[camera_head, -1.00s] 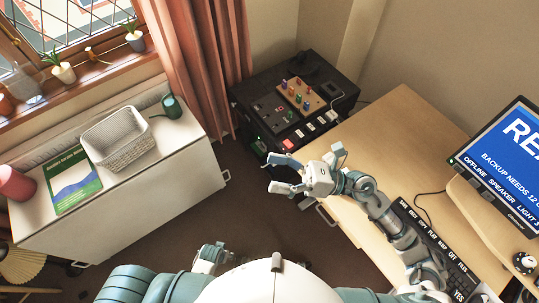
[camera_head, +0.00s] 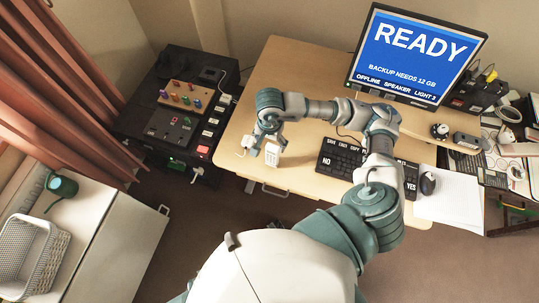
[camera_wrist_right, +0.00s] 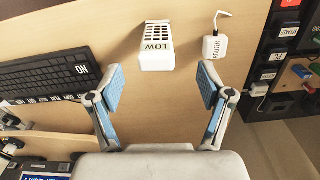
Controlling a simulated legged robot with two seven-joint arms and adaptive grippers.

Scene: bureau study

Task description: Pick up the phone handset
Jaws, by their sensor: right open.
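No phone handset can be made out for certain. In the head view a dark keypad device (camera_head: 466,165), perhaps a phone base, lies at the right of the desk, with a dark oblong piece (camera_head: 466,140) just behind it. My right gripper (camera_head: 257,152) is over the desk's left part, far from that device. In the wrist view the right gripper (camera_wrist_right: 161,84) is open and empty. My left gripper is not in view.
A keyboard (camera_head: 340,160) lies mid-desk under my right arm. A monitor (camera_head: 415,55) reading READY stands behind. A mouse (camera_head: 427,184) and papers (camera_head: 450,205) are at right. A black control cabinet (camera_head: 150,110) stands left. The desk's back left is bare.

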